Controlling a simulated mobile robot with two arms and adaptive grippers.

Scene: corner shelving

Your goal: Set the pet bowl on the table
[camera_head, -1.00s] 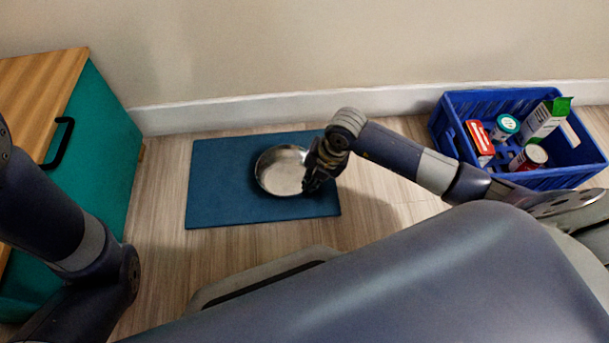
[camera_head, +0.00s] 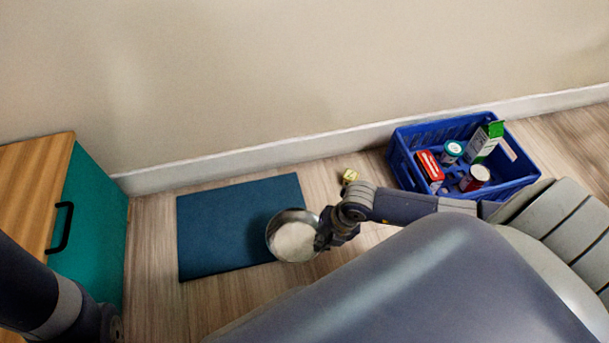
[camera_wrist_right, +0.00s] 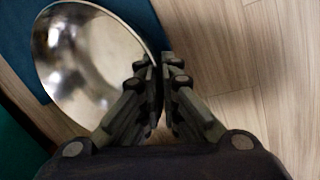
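The pet bowl (camera_head: 293,238) is a shiny round metal bowl. My right gripper (camera_head: 322,236) is shut on its right rim and holds it over the right edge of the blue mat. In the right wrist view the bowl (camera_wrist_right: 88,62) fills the upper left, with its rim between the fingers of the gripper (camera_wrist_right: 160,68). The table may be the wood-topped teal cabinet (camera_head: 35,185) at the left; its top shows partly. My left arm shows at the lower left, but its gripper is out of view.
The blue mat (camera_head: 215,230) lies on the wood floor by the wall. A blue crate (camera_head: 410,178) with cans and boxes stands at the right. A small yellow object (camera_head: 349,176) lies on the floor behind my right arm. The cabinet has a black handle (camera_head: 62,228).

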